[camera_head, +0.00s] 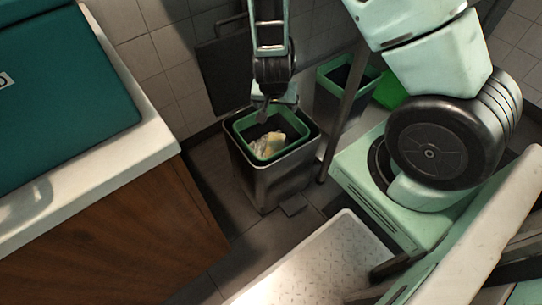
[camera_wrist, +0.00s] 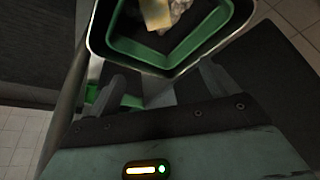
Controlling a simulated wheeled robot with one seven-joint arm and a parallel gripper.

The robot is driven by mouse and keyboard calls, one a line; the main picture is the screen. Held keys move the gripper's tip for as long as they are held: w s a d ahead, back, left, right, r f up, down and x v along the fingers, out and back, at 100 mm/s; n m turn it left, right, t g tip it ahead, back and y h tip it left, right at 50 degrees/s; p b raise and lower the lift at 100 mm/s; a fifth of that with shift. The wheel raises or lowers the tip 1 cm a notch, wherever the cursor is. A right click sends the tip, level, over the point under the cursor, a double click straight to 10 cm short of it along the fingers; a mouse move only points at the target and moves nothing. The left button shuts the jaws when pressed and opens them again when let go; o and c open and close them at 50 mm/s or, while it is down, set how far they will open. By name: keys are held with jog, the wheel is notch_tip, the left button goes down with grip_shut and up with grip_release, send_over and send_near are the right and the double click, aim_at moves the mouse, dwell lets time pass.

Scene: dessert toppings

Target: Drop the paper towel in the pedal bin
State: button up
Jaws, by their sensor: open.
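The pedal bin (camera_head: 262,182) is a dark metal box on the floor with a green inner liner, and its lid (camera_head: 222,75) stands raised behind it. A crumpled pale whitish-yellow paper towel (camera_head: 276,142) lies inside the liner; it also shows at the top of the wrist view (camera_wrist: 157,14). My gripper (camera_head: 265,109) is above the back part of the bin opening, apart from the towel. In the wrist view my gripper (camera_wrist: 155,88) has its fingers spread with nothing between them. The bottom of the bin is partly hidden.
A counter (camera_head: 120,170) with a teal box (camera_head: 60,90) stands at the left. A second green-rimmed bin (camera_head: 345,75) is behind a dark post to the right. A pale textured tray or platform (camera_head: 310,265) lies in front. Tiled walls close off the back.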

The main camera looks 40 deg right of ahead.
jog(key=p+v, duration=0.2)
jog(key=v, duration=0.6)
jog(key=shift+p, duration=0.3)
